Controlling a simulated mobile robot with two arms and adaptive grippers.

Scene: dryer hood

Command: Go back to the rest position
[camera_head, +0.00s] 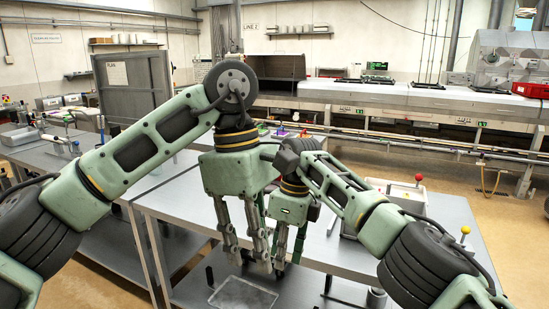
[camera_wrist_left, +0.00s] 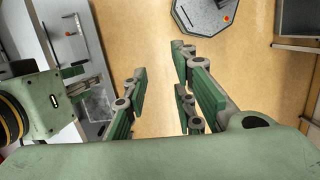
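My left gripper (camera_head: 248,262) hangs pointing down in the middle of the head view, near the front edge of the grey table. In the left wrist view, its fingers (camera_wrist_left: 158,72) stand apart with only tan floor visible between them. My right gripper (camera_head: 288,262) hangs close beside it on the right, also pointing down and partly hidden by the left one.
The grey table (camera_head: 345,262) lies beneath and beyond the grippers. A clear tray (camera_head: 243,294) is below them. A panel (camera_head: 133,88) stands behind my left arm.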

